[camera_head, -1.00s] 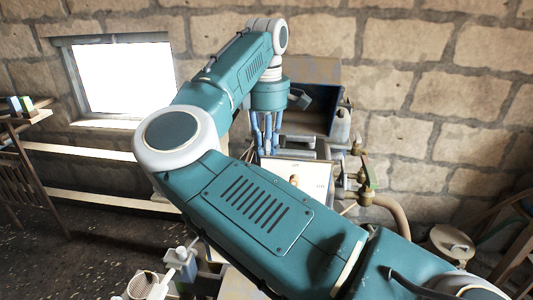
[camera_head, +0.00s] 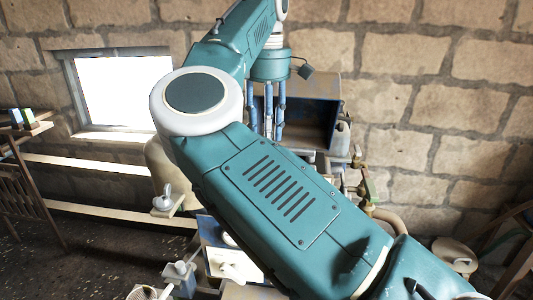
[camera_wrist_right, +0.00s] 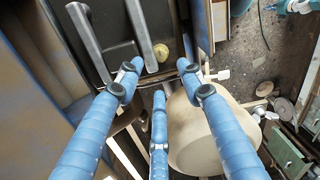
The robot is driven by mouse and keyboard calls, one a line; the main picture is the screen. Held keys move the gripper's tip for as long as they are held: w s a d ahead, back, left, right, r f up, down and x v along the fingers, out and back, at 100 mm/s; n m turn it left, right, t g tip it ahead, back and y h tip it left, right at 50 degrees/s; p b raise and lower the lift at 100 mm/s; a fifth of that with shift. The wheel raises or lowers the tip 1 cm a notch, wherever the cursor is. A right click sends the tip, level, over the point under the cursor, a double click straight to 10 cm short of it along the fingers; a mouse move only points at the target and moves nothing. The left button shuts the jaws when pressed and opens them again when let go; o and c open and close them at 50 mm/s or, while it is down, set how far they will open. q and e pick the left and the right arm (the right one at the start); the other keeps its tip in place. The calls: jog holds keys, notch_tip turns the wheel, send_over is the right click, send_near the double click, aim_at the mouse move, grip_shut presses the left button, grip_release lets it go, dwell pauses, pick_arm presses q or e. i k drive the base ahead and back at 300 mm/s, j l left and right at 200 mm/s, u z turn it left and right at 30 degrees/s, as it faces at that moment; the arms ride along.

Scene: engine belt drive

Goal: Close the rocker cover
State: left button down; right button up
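A brown box-like housing (camera_head: 325,98) with a dark open front stands at the middle of the head view, against the stone wall. It may be the rocker cover, but I cannot tell for sure. My right gripper (camera_head: 266,135) hangs fingers down in front of it, its three blue fingers apart. In the right wrist view my right gripper (camera_wrist_right: 165,85) is open with nothing between its fingers. Beyond the fingers, a dark panel (camera_wrist_right: 118,45) carries grey bars and a yellowish knob (camera_wrist_right: 161,52). My right arm hides much of the engine. My left gripper is not in view.
A large cream rounded body (camera_wrist_right: 205,135) lies below the fingers in the wrist view. A brown panel (camera_wrist_right: 30,60) with blue edges stands close on the left. Pipes and brass fittings (camera_head: 362,185) stand right of the housing. Wooden furniture (camera_head: 25,165) is at far left.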

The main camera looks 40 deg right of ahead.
aim_at(301, 113)
jog(key=k+l, duration=0.8)
jog(key=l, duration=0.15)
jog(key=k+l, duration=0.75)
jog(key=l, duration=0.15)
